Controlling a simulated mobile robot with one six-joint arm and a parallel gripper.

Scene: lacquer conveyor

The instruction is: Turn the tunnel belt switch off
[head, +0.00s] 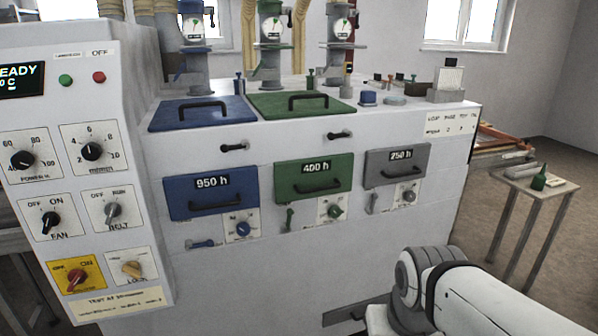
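The belt switch (113,210) is a grey rotary knob on a white plate at the left, on the sloping white control panel (140,262). Its plate is marked OFF on the left and RUN on the right, with BELT below. The knob appears turned toward the RUN side, but its pointer is small. My white arm shows at the bottom right, well away from the panel. My gripper is not in view.
Around the belt switch are the black fan knob (50,222), the red knob on a yellow plate (77,278), the lock knob (132,268) and two dials above. Blue (210,196), green (314,176) and grey (396,164) hatches line the machine front. A side table (540,187) stands right.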

